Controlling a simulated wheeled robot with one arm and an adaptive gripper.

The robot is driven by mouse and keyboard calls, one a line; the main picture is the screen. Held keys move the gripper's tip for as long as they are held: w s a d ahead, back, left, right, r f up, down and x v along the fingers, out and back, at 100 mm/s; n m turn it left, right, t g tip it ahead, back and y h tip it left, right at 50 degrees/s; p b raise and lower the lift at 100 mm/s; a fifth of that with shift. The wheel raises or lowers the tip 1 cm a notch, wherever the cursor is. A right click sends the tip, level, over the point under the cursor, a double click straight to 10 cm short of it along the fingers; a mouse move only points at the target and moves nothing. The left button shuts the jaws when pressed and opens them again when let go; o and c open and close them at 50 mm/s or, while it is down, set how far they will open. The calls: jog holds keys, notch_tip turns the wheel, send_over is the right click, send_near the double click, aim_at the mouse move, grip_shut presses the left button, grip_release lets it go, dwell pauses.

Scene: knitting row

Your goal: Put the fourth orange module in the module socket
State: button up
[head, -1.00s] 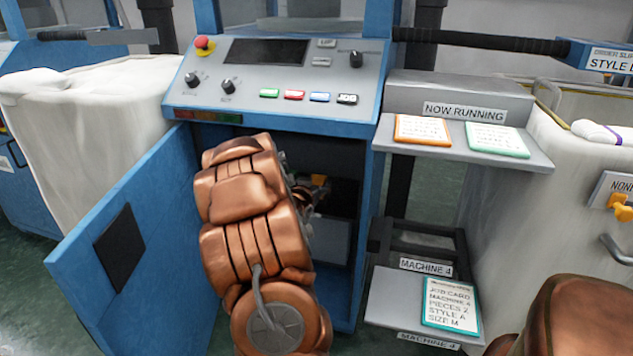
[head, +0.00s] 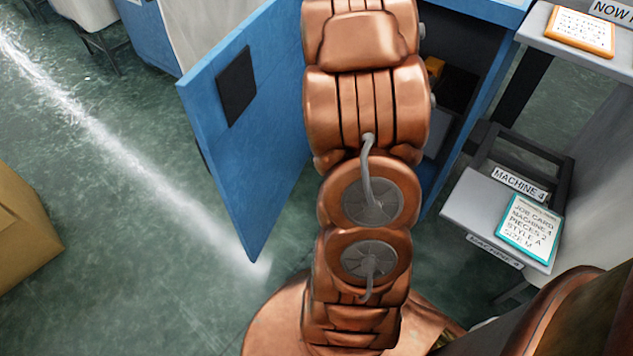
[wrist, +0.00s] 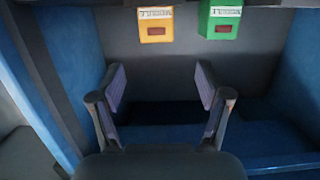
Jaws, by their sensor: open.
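In the wrist view my gripper (wrist: 160,78) is open with nothing between its fingers, inside the blue cabinet. An orange module (wrist: 155,25) with a label and a dark red window is at the top of the view, beyond the fingertips and apart from them. A green module (wrist: 220,19) of similar look is to its right. In the head view an orange piece (head: 434,66) shows in the dark cabinet opening, and my arm hides the gripper. I cannot tell whether it is the same module. I cannot make out the module socket.
The blue cabinet door (head: 248,120) stands open left of my arm. A small grey shelf (head: 465,205) with a teal-edged job card (head: 530,228) is at the right. A cardboard box (head: 22,235) is on the floor at far left. Green floor between box and door is clear.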

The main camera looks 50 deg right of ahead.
jog(key=w+a+f+n+t+y, duration=0.2)
jog(key=w+a+y, duration=0.1)
jog(key=w+a, duration=0.45)
jog(key=w+a+f+n+t+y, duration=0.2)
jog(key=w+a+y, duration=0.3)
jog(key=a, duration=0.4)
jog(key=w+a+f+n+g+y, duration=0.15)
jog(key=a+n+y, duration=0.35)
jog(key=a, duration=1.4)
jog(key=s+a+n+g+y, duration=0.35)
jog(key=s+a, duration=0.65)
jog(key=a, duration=0.5)
jog(key=s+a+r+n+g, duration=0.2)
jog(key=s, duration=0.5)
jog(key=s+a+r+n+g+h, duration=0.1)
jog(key=s+a+r+n+g, duration=0.1)
jog(key=s, duration=0.6)
jog(key=shift+s+r+g, duration=0.2)
jog(key=shift+r+g, duration=0.2)
jog(key=shift+r, duration=0.05)
jog(key=shift+a+n, duration=0.1)
jog(key=shift+n, duration=0.15)
